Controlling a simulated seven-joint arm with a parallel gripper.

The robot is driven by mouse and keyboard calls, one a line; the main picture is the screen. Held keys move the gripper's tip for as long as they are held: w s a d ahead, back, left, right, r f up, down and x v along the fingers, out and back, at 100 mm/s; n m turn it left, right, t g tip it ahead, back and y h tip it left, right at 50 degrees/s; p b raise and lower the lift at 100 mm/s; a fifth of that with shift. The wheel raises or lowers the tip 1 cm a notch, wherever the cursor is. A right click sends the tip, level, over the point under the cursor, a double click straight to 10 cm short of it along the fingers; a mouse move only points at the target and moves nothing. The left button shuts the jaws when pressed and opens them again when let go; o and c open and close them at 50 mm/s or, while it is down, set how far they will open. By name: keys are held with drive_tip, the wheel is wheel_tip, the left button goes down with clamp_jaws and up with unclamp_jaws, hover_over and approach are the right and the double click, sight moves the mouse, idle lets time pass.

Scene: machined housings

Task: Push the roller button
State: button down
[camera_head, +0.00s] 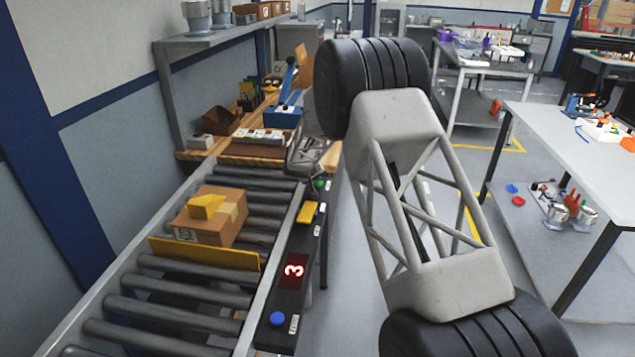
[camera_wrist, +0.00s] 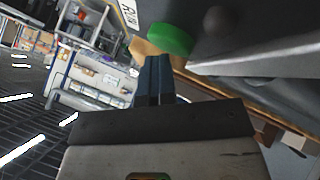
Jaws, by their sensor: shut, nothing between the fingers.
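A dark control panel (camera_head: 283,300) runs along the right side of the roller conveyor. It has a blue button (camera_head: 277,319) at the near end, a red display (camera_head: 293,270) reading 3, a yellow part (camera_head: 307,213), and a green button (camera_head: 319,184) at the far end. Small white labels sit beside the controls; I cannot tell which says roller. In the wrist view, my gripper (camera_wrist: 154,60) has its blue fingers together and empty, just below the green button (camera_wrist: 170,38) in the picture. I cannot tell whether they touch. In the head view the fingertips are not clearly visible.
A cardboard box (camera_head: 210,218) with a yellow piece on top sits on the conveyor rollers (camera_head: 190,290), behind a yellow bar (camera_head: 205,252). A wooden bench (camera_head: 235,158) with bins stands beyond. A grey table (camera_head: 570,150) stands at right, with open floor between.

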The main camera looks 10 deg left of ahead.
idle(0.5)
drive_tip(key=shift+r, duration=3.1)
